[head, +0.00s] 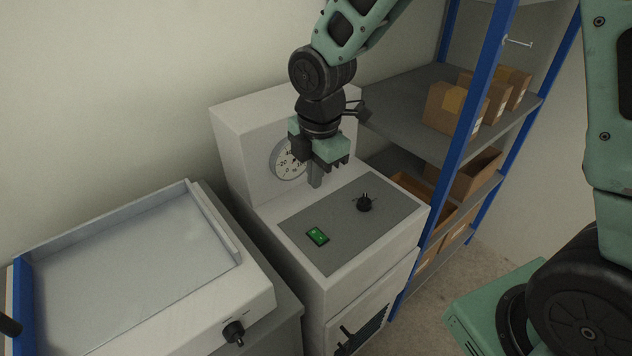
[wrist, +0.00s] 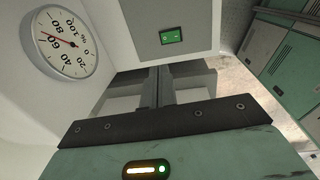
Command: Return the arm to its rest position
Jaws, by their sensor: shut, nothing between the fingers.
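My gripper (head: 315,182) hangs above the grey top panel of the white machine (head: 240,130), in front of its round dial. It is shut and empty, with its fingertips pointing down. In the wrist view the closed fingers (wrist: 157,88) show at the middle, apart from the green button block (wrist: 171,36). My arm reaches in from the top of the head view and bends down at the wrist.
The panel carries the green button block (head: 318,236) and a black knob (head: 364,202). The dial (head: 287,160) sits on the upright housing. A flat-topped unit (head: 130,260) stands at left. A blue-post shelf (head: 410,105) with cardboard boxes (head: 442,108) stands at right.

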